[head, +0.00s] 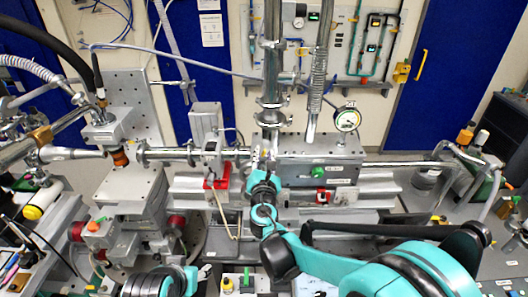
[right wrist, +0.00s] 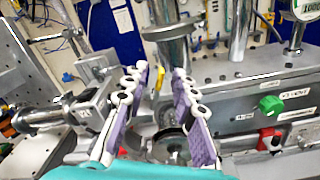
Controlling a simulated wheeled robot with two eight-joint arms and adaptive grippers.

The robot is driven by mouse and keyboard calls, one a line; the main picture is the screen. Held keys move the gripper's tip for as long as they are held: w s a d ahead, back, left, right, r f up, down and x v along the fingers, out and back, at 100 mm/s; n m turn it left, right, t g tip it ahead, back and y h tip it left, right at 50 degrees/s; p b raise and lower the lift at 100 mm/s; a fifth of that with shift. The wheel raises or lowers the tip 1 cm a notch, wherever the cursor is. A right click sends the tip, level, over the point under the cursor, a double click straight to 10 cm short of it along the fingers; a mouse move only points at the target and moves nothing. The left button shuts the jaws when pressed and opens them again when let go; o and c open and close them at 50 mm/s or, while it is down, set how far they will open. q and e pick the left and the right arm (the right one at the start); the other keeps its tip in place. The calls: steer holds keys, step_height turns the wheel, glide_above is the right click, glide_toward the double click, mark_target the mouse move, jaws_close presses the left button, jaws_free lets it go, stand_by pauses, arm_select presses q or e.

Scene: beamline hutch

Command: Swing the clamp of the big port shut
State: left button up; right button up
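My right gripper (head: 263,160) reaches in over the middle of the beamline, in front of the lower end of a vertical steel tube (head: 271,88). In the right wrist view its two purple-padded fingers (right wrist: 161,72) stand apart with nothing held between them. Past and between the fingers shows a round, dark-rimmed metal flange (right wrist: 172,143), partly hidden by them. I cannot tell for sure which part is the big port's clamp, or how far it is swung. My left gripper is out of view; only part of my left arm shows at the bottom of the head view.
A grey chamber (head: 318,165) with a green knob (right wrist: 271,104) and a red switch (right wrist: 270,139) stands right of the gripper. A horizontal tube (head: 165,154) runs left. A dial gauge (head: 347,119) and a corrugated hose (head: 318,85) rise behind. A red-framed block (head: 217,177) sits close left.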

steer(key=shift+w, duration=0.8)
jaws_close()
steer(key=shift+d, duration=0.15)
